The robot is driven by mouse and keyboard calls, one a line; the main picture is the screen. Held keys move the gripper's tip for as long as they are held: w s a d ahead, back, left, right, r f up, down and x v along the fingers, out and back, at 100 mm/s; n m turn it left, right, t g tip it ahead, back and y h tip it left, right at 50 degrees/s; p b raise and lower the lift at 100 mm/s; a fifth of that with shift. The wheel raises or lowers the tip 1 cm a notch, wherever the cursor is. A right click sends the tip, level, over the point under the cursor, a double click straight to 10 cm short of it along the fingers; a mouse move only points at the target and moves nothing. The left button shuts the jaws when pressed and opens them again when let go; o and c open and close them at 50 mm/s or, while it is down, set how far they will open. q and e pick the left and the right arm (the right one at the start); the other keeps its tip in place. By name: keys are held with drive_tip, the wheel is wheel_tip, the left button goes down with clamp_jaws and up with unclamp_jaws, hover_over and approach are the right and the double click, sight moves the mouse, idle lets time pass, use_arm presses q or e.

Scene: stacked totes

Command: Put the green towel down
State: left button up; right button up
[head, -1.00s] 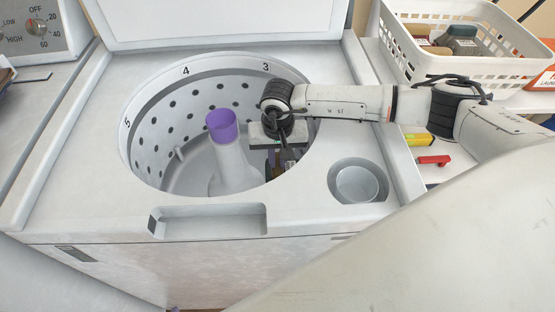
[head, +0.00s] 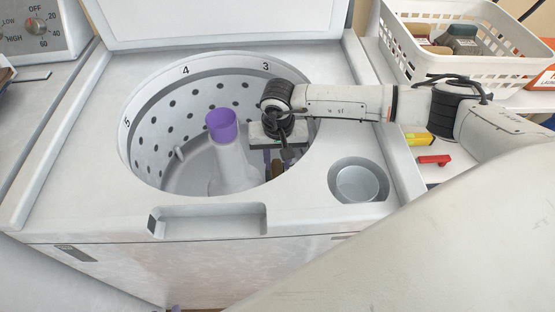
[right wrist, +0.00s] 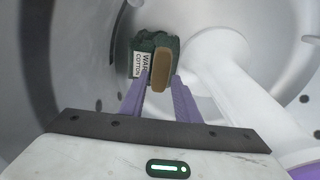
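The green towel (right wrist: 143,50) shows in the right wrist view as a dark green bundle with a white label and a brown strip. It is down inside the washer drum (head: 170,120), just beyond my right fingertips. My right gripper (head: 277,163) points down into the drum, right of the agitator. Its purple fingers also show in the right wrist view (right wrist: 161,88), apart on either side of the brown strip, with a narrow gap. In the head view, the towel is mostly hidden by my gripper and the drum rim. My left gripper is not clearly seen.
The white agitator (head: 230,165) with a purple top stands in the drum, close to my gripper. The washer lid (head: 220,25) is up. A round cup recess (head: 357,183) is at the right. A white basket (head: 460,68) with items and a red-handled item (head: 434,160) lie beyond.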

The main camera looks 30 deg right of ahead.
use_arm(q)
drive_tip(key=shift+a+b, duration=0.15)
drive_tip(key=shift+b, duration=0.2)
use_arm(e)
wheel_tip(320, 180, up, 12)
drive_tip(key=s, duration=0.1)
drive_tip(key=shift+s+a+r, duration=0.15)
drive_tip(key=shift+a, duration=0.2)
drive_tip(key=f, duration=0.6)
drive_tip(key=w+f, duration=0.1)
drive_tip(key=f, duration=0.3)
drive_tip(key=shift+d, duration=0.25)
wheel_tip(320, 180, down, 4)
drive_tip(key=shift+w+d+r+b, duration=0.1)
drive_tip(key=shift+w+r+b, duration=0.1)
drive_tip(key=shift+b, duration=0.5)
drive_tip(key=shift+r+p, duration=0.4)
drive_tip(key=shift+r, duration=0.2)
